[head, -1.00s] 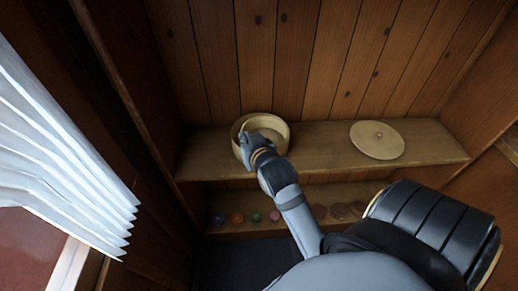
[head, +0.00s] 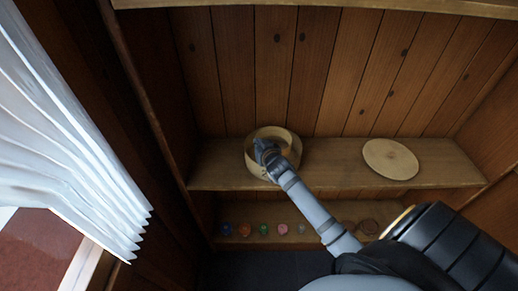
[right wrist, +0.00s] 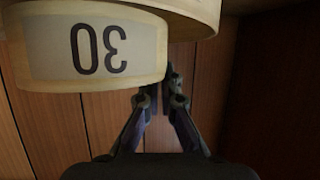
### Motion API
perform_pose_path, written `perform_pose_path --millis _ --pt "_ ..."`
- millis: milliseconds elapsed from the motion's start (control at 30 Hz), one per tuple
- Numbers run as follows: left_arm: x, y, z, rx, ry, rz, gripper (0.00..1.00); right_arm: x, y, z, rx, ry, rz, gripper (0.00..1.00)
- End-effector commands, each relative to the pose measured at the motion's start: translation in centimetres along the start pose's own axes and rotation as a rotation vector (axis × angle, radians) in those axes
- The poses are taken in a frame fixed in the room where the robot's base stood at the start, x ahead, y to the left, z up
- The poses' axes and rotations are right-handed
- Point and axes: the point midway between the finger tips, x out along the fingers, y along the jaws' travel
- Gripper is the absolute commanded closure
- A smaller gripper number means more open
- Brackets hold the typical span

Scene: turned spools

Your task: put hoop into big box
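The big box (head: 256,177) is a round, pale wooden box, open at the top, standing on the upper shelf. In the right wrist view a pale curved wooden wall (right wrist: 40,90) carries an upside-down "30". My right gripper (head: 262,147) is at the box's opening, over its near part. In the right wrist view its dark fingers (right wrist: 165,82) lie close together beside the end of the labelled wall, which partly hides their tips. I cannot make out the hoop separately, nor whether the fingers hold anything. My left gripper is out of view.
A round pale wooden lid (head: 390,159) lies on the upper shelf (head: 335,170) to the right. Several small coloured spools (head: 264,230) stand on the lower shelf. A white pleated blind (head: 70,150) hangs at the left. The shelf between box and lid is clear.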

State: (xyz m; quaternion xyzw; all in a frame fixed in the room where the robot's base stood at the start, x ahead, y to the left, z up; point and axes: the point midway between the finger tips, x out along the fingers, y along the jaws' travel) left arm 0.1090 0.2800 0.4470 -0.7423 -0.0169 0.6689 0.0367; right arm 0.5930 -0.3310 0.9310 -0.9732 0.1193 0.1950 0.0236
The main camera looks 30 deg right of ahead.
Motion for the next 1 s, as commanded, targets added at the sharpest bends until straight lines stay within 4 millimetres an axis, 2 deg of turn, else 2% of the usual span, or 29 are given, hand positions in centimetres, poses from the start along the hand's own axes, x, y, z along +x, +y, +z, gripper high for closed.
perform_pose_path --millis 167,300,367,1000 --pt "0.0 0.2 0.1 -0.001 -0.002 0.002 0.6 1.0 0.2 0.5 0.0 -0.001 0.0 1.0" --pt "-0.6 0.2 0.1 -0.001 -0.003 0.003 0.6 1.7 0.1 2.7 -0.001 -0.002 0.0 1.0" --pt "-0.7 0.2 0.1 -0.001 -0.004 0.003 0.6 1.8 0.1 3.1 0.0 -0.001 -0.001 1.0" --pt "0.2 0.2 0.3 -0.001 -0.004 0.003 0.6 2.4 0.1 4.4 -0.001 0.001 -0.001 1.0"
